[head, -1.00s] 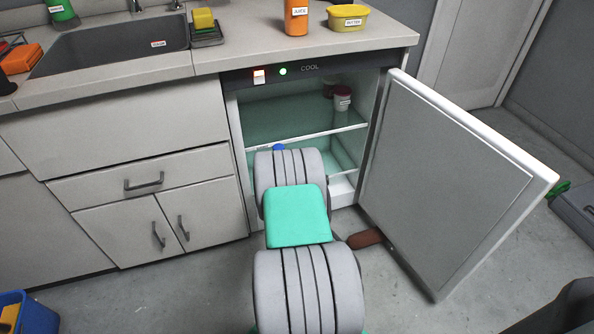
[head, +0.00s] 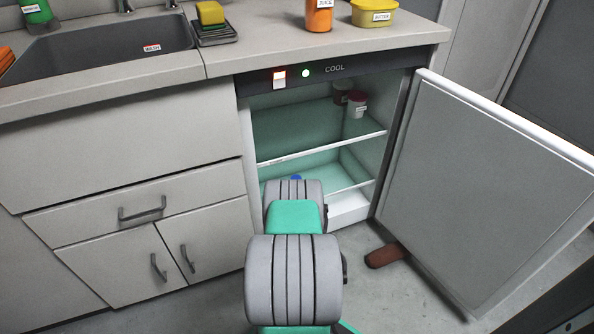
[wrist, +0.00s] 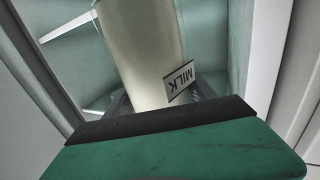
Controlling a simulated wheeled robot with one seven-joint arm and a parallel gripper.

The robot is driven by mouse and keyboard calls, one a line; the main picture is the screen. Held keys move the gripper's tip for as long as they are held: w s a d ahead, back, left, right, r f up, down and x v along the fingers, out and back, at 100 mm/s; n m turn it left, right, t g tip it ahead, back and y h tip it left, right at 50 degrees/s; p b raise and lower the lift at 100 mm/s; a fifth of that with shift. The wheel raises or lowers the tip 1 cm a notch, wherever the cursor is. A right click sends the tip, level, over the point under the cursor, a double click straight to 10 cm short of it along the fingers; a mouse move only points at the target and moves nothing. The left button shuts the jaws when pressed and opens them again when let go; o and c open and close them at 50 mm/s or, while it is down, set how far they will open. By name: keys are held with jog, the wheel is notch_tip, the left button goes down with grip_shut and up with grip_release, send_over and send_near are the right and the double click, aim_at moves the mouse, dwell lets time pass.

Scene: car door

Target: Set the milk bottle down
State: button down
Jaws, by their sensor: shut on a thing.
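The milk bottle (wrist: 145,55) is a pale cylinder with a MILK label in the wrist view. My gripper (wrist: 160,110) is shut on it, and its dark fingers show beside the bottle. In the head view, my arm hides the gripper and most of the bottle; a small blue spot that looks like its cap (head: 296,178) shows above my arm. The bottle is at the lower part of the open fridge (head: 310,130). I cannot tell whether its base touches the fridge floor.
The fridge door (head: 490,190) stands open on the right. A wire-edged shelf (head: 320,147) crosses above the lower space. A brown object (head: 385,256) lies on the floor by the door.

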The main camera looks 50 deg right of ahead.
jog(key=f+b+x, duration=0.1)
jog(key=b+x, duration=0.4)
jog(key=x, duration=1.2)
jog(key=shift+s+f, duration=0.1)
jog(key=shift+f, duration=0.2)
jog(key=shift+c, duration=1.5)
grip_release()
jog(key=shift+f, duration=0.1)
